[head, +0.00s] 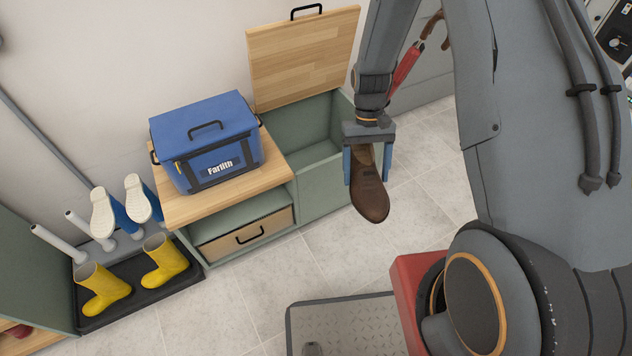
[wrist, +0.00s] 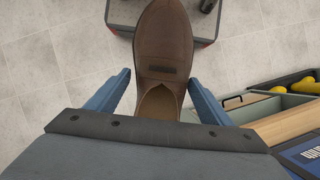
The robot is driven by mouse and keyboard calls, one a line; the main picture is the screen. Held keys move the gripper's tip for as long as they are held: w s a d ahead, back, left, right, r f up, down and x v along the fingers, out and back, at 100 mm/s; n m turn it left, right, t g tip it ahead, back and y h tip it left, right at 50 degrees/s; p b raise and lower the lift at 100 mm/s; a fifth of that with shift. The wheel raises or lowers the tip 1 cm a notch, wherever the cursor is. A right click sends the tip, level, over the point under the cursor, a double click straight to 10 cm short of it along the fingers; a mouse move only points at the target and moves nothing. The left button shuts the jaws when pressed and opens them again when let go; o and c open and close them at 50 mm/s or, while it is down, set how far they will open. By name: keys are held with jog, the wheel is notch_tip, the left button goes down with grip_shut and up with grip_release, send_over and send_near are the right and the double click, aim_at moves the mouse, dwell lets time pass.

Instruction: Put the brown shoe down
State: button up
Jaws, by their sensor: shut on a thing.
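My gripper (head: 368,163) is shut on the brown shoe (head: 369,197) and holds it in the air, toe pointing down and toward my base in the head view. The wrist view also shows the brown shoe (wrist: 163,45) between the two blue fingers, with its opening nearest the gripper (wrist: 158,92). In the head view the shoe hangs in front of the right end of the green bench (head: 322,190). The floor (head: 345,250) below it is bare tile.
The bench's right compartment (head: 300,128) is open, its wooden lid (head: 303,58) raised. A blue cooler box (head: 207,140) stands on the bench's left top. Yellow boots (head: 103,290) stand on a black tray (head: 140,302) at left. A red umbrella (head: 405,66) is behind my arm.

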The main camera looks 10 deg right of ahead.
notch_tip(320, 180, down, 17)
jog(key=w+b, duration=0.2)
jog(key=b, duration=2.9)
jog(key=w+a+r+m+t+y+p, duration=0.1)
jog(key=a+r+m+y+p, duration=0.3)
jog(key=p, duration=2.8)
jog(key=a+r+m+t, duration=0.1)
jog(key=a+r+m, duration=0.6)
jog(key=r+m, duration=0.2)
notch_tip(320, 180, up, 2)
jog(key=shift+w+a+t, duration=0.25)
jog(key=shift+t, duration=0.05)
